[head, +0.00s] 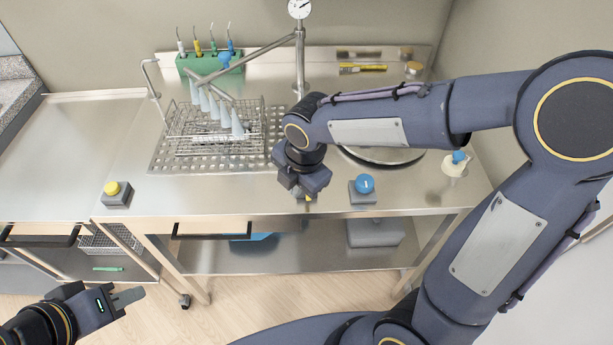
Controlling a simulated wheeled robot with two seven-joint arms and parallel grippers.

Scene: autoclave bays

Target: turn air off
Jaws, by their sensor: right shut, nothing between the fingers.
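A blue round knob with a white mark (365,184) sits on a grey box (364,197) at the bench's front edge. A yellow round knob (112,188) sits on another grey box (116,201) at the bench's front left. No label shows which one is for air. My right gripper (308,196) is shut and empty, pointing down near the front edge, left of the blue knob and apart from it. A small yellow patch shows by its fingertips; I cannot tell what it is. My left gripper (128,297) is low at the lower left, away from the bench; its finger gap is unclear.
A wire rack (215,130) with grey cones stands on the perforated drain area. A pole with a gauge (299,8) rises behind it. A green holder (212,65) with several tools is at the back. A white bottle with a blue top (457,160) stands at the right.

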